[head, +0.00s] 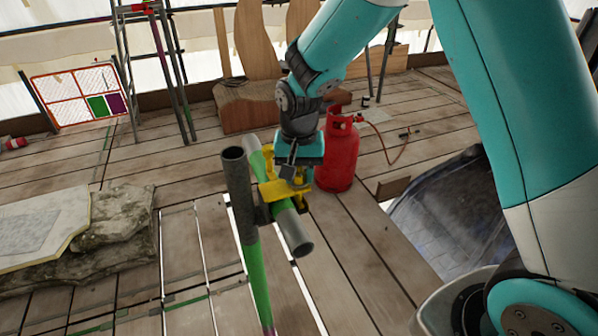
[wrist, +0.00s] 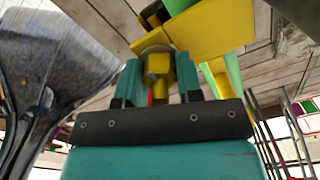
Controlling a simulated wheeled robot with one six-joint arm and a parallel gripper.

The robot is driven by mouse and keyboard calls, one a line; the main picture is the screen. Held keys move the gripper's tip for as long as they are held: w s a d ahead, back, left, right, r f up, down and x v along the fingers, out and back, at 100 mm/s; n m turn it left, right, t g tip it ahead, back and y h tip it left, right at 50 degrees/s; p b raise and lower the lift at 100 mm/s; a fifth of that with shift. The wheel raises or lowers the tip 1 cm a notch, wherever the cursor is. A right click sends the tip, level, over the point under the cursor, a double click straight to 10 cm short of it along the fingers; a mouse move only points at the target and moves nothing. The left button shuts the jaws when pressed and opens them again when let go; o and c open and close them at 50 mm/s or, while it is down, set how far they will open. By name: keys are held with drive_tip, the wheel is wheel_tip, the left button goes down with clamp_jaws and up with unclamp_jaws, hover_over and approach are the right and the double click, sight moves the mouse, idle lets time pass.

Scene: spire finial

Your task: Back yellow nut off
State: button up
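A yellow clamp (head: 284,190) joins a grey upright tube (head: 237,185) and a slanting tube (head: 297,235), both with green sections. My gripper (head: 289,172) reaches down to the clamp from above. In the wrist view the yellow nut (wrist: 158,66) stands between the two teal fingers of my gripper (wrist: 159,78). The fingers are apart, one on each side of the nut, with what looks like a narrow gap. Contact at the fingertips is hard to make out. The yellow clamp plate (wrist: 207,35) lies just beyond. In the head view my gripper hides most of the nut.
A red gas cylinder (head: 337,155) with a hose stands close behind the clamp. A stone block (head: 118,215) lies at left, and a dark sheet (head: 440,215) covers an area at right. A ladder (head: 160,70) stands at the back. The plank deck has open gaps.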

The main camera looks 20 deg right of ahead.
drive_tip(key=shift+n, duration=0.3)
drive_tip(key=n, duration=0.3)
drive_tip(key=n+p, duration=0.1)
drive_tip(key=n, duration=0.3)
drive_tip(key=shift+w+r+n, duration=0.1)
drive_tip(key=shift+n, duration=0.2)
drive_tip(key=n, duration=0.4)
drive_tip(key=shift+n+p, duration=0.3)
drive_tip(key=shift+n, duration=2)
drive_tip(key=o, duration=0.9)
